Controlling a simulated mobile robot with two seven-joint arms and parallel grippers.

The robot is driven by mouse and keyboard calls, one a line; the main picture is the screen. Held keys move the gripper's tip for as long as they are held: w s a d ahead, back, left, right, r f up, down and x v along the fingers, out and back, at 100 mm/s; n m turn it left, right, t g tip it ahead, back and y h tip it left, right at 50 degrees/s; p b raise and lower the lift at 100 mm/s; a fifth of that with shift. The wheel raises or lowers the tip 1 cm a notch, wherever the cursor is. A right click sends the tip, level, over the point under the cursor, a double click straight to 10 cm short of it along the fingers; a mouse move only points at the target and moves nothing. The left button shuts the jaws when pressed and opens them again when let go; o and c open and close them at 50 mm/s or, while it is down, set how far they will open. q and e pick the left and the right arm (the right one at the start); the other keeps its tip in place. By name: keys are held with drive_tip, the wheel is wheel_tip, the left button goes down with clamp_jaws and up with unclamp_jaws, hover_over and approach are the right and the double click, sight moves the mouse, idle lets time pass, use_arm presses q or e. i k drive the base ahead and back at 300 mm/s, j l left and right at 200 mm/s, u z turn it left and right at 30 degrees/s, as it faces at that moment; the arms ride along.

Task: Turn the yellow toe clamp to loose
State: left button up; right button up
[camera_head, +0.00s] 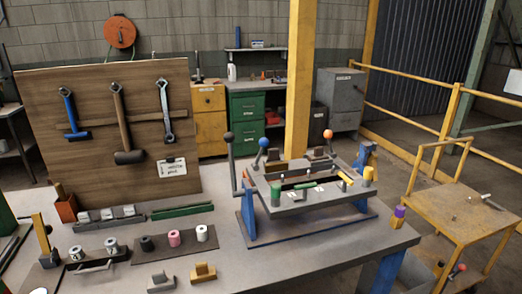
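A small yellow-brown clamp-like block (204,272) sits upright near the workbench's front edge, beside a similar grey block (160,282). A raised grey fixture (310,196) stands at the bench's right on blue legs. On its right end are a yellow cylinder (368,175) and a small slanted yellow piece (346,181). I cannot tell which yellow part is the toe clamp, nor whether it is tight or loose. Neither gripper is in view.
Levers with dark (229,136), blue (264,143) and orange (328,135) knobs rise around the fixture. A tool board (100,160) stands behind left. Spools line a dark mat (175,246). A yellow side table (455,218) stands right. The bench's front right is clear.

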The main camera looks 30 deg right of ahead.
sight(346, 179)
drive_tip(key=k+l+z, duration=0.15)
drive_tip(key=z, duration=1.2)
drive_tip(key=i+l+u, duration=0.1)
drive_tip(key=u, duration=0.65)
drive_tip(key=i+l+u, duration=0.1)
drive_tip(key=l+u, duration=0.2)
drive_tip(key=l, duration=0.15)
drive_tip(key=l+u, duration=0.45)
drive_tip(key=l, duration=0.9)
drive_tip(key=l+u, duration=0.1)
drive_tip(key=l, duration=0.9)
drive_tip(key=k, duration=0.05)
